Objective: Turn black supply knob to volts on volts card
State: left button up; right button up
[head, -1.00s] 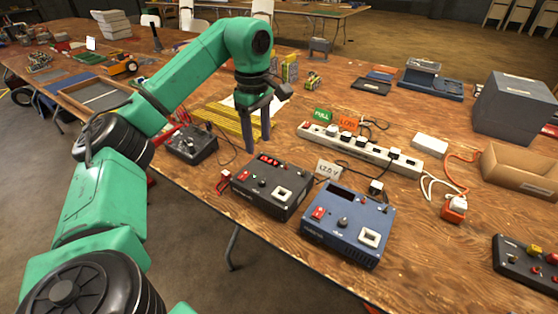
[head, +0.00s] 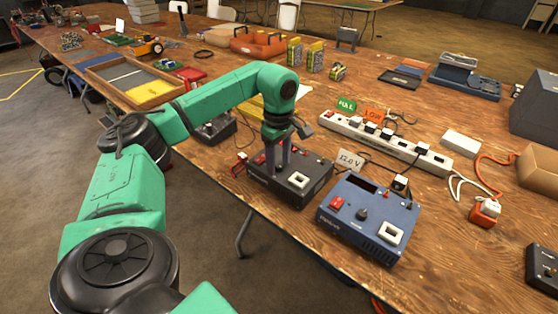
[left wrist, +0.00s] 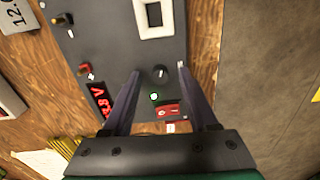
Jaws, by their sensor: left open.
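The black supply (head: 312,197) stands near the table's front edge. In the left wrist view its face (left wrist: 105,28) shows a small black knob (left wrist: 160,73), a red lit display (left wrist: 99,100) ending in ".8 V", a green light and a red switch (left wrist: 168,110). The white volts card (head: 350,160) reads 12.0 V and stands behind the supply; part of it shows in the left wrist view (left wrist: 14,16). My left gripper (head: 278,171) is open over the supply, fingers either side of the knob. I cannot tell whether they touch it. My right gripper is out of view.
A blue supply (head: 345,230) with its own knob stands just right of the black one. A white power strip (head: 388,143) with several plugs lies behind them. Another dark box (head: 215,130) sits to the left, behind my arm.

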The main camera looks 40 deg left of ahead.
pick_arm(q)
grip_shut()
jog(key=shift+r, duration=0.1)
